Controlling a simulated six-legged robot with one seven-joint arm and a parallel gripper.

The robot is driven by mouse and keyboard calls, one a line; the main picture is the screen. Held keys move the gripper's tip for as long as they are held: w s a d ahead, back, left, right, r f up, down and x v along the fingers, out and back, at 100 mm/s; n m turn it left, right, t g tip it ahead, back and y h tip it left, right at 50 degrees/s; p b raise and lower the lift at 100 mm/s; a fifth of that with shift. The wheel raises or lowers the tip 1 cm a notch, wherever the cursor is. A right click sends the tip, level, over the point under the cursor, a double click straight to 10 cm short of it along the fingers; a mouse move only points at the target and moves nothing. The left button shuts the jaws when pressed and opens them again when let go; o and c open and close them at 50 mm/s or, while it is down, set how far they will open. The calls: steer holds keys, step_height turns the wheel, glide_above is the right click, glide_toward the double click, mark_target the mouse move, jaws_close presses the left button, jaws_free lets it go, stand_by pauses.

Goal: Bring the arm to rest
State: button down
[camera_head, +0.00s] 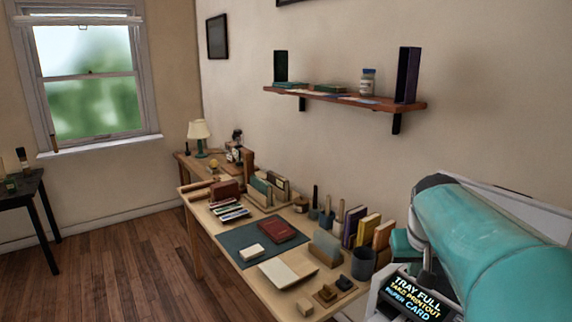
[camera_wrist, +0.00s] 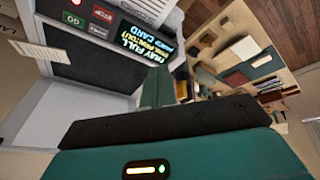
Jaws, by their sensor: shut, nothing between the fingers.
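My gripper (camera_wrist: 162,76) shows in the wrist view past the dark edge of the teal wrist housing. Its teal fingers are together with nothing between them. The fingers point toward the front of a machine and appear close to its display (camera_wrist: 150,47), but I cannot tell the exact gap. In the head view my teal arm fills the right side, bent, and partly covers the machine (camera_head: 387,303). The display reads "TRAY FULL TAKE PRINTOUT PAPER CARD". A pale paper slip (camera_wrist: 34,48) sticks out at the machine's left in the wrist view.
A wall shelf (camera_head: 345,100) hangs above. A side table (camera_head: 22,187) stands left. The wooden floor (camera_head: 120,255) is clear.

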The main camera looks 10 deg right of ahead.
steer(key=s+a+f+n+t+y, duration=0.1)
steer(key=s+a+f+n, duration=0.1)
steer(key=s+a, duration=0.4)
steer(key=s+a+f+n+y, duration=0.1)
steer(key=s+a+f, duration=0.2)
steer(key=a, duration=1.1)
steer(key=s, duration=0.3)
steer(key=shift+n+t+y, duration=0.3)
steer(key=shift+n+t, duration=0.1)
